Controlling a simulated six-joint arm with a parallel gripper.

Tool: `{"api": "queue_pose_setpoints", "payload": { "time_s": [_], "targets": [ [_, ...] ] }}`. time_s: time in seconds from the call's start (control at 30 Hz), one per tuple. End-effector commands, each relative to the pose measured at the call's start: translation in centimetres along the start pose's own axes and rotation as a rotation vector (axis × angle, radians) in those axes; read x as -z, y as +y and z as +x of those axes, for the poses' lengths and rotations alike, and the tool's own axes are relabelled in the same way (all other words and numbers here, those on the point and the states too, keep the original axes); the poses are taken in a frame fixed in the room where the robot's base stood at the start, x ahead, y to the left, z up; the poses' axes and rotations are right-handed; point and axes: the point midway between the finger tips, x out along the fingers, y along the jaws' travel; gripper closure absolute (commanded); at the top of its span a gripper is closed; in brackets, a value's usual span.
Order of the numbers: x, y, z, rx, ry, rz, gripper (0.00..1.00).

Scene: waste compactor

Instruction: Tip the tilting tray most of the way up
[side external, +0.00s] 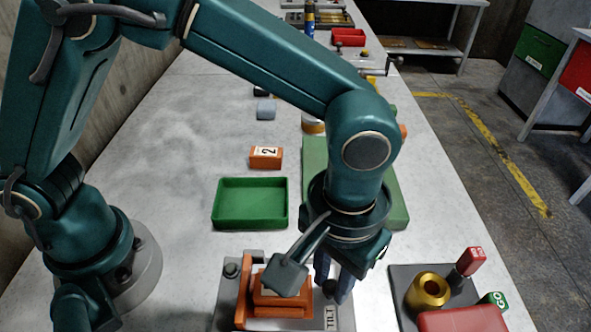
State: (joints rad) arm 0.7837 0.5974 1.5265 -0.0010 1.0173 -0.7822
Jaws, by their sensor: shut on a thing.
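The orange tilting tray (283,305) is at the bottom centre of the side external view, on a grey base with a "TILT" label (330,318). Part of the tray is hidden behind my wrist parts, so its exact angle is hard to read. My gripper (334,288) points down at the tray's right side. Its fingers are shut on a small dark knob (331,288) there, which seems to be the tray's handle. The fingertips and their contact are partly hidden.
An empty green bin (250,222) and an orange block marked 2 (266,158) lie behind the tray. To the right stands a panel with a brass ring (428,291), a red tag (470,261) and a green GO tag (493,300). The bench's left side is mostly clear.

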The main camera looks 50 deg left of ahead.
Motion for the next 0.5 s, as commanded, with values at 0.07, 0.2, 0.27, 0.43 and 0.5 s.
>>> {"api": "queue_pose_setpoints", "payload": {
  "time_s": [0.07, 0.2, 0.27, 0.43, 0.5],
  "targets": [
    [0.06, 0.05, -0.08, -0.003, 0.002, -0.001, 1.00],
    [0.06, 0.05, -0.09, -0.004, 0.003, -0.001, 1.00],
    [0.05, 0.04, -0.13, -0.006, 0.005, -0.001, 1.00],
    [-0.03, -0.05, -0.40, -0.022, 0.022, -0.001, 1.00],
    [-0.09, -0.10, -0.61, -0.035, 0.035, -0.001, 1.00]
  ]
}}
